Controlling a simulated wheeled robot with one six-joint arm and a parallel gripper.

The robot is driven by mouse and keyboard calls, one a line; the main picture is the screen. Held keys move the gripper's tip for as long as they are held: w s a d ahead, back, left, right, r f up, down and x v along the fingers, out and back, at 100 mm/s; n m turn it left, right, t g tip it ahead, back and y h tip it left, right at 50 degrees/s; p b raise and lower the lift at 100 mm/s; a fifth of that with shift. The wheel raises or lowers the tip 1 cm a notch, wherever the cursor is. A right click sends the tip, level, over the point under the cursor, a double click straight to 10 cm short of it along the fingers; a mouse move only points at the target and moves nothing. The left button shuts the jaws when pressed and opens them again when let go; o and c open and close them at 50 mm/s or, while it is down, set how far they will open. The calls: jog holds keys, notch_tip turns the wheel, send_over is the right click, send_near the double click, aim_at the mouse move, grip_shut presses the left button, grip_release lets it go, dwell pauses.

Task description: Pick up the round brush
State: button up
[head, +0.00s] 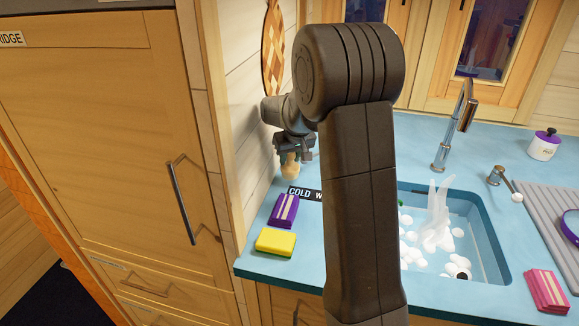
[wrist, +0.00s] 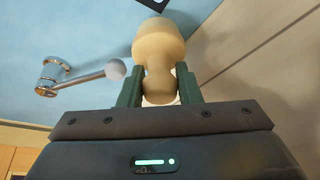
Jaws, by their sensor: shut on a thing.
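The round brush (wrist: 158,42) shows in the wrist view as a pale tan wooden knob with a narrower neck. My gripper (wrist: 159,84) is shut on its neck, with one dark green finger on each side. In the head view my gripper (head: 297,150) is near the wooden side wall, at the back left of the blue counter. A small tan part of the brush (head: 290,168) shows below the jaws. I cannot see bristles, and I cannot tell whether the brush touches the counter.
A purple sponge (head: 284,211) and a yellow sponge (head: 275,242) lie at the counter's left. The sink (head: 487,235) holds foam, partly hidden by my arm. A tap (head: 441,150), a purple-lidded pot (head: 544,146) and pink sponges (head: 546,290) are to the right.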

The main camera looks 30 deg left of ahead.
notch_tip(320, 180, up, 3)
jog(key=shift+r, duration=0.15)
jog(key=w+d+b, duration=0.1)
jog(key=w+d, duration=0.2)
jog(key=d, duration=0.6)
jog(key=w+d+b, duration=0.2)
jog(key=w+d, duration=0.1)
jog(key=d, duration=0.6)
jog(key=shift+d, duration=0.35)
jog(key=shift+r, duration=0.1)
